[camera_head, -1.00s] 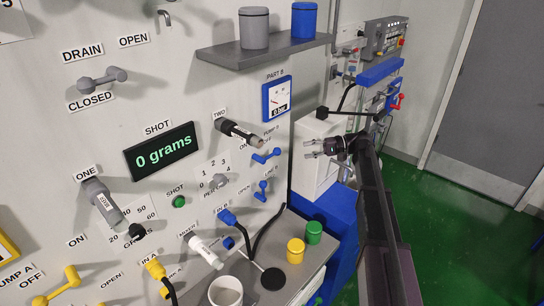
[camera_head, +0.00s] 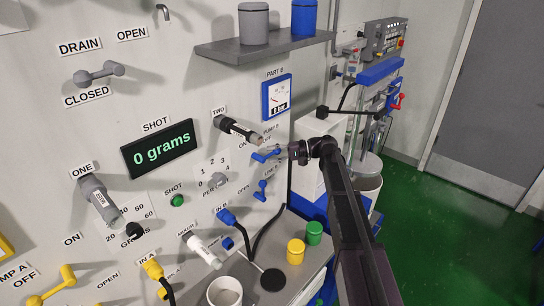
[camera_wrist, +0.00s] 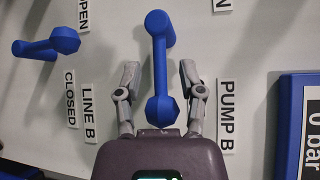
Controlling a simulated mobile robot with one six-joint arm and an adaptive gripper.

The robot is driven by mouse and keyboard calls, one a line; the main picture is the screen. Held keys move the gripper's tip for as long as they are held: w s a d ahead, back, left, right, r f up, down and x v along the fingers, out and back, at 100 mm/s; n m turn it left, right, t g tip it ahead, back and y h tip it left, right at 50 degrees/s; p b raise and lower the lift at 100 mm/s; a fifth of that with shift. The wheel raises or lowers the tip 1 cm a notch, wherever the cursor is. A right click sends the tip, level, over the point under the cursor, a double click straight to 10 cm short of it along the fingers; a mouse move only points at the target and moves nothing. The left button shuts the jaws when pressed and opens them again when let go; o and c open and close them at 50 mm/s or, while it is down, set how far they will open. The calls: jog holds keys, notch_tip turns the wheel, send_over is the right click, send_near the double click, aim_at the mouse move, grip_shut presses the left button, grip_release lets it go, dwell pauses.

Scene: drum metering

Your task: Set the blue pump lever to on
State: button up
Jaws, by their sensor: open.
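The blue pump lever (camera_wrist: 160,65) is on the wall beside the PUMP B label (camera_wrist: 227,115). In the wrist view it runs lengthwise between the two fingers of my gripper (camera_wrist: 158,88), which are open, one on each side and apart from it. In the head view the same lever (camera_head: 266,154) is at the wall, and my gripper (camera_head: 288,151) reaches it from the right. The ON and OFF labels by the lever are partly hidden or cut off.
A second blue lever (camera_wrist: 48,45) by the LINE B label (camera_wrist: 89,115) is to the left in the wrist view. The blue-framed PART B gauge (camera_head: 277,97) is above the pump lever. A grey cylinder labelled TWO (camera_head: 238,130) juts out close by.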

jog(key=shift+a, duration=0.35)
grip_shut()
jog(key=shift+d, duration=0.15)
jog(key=shift+s+a, duration=0.15)
jog(key=shift+a, duration=0.1)
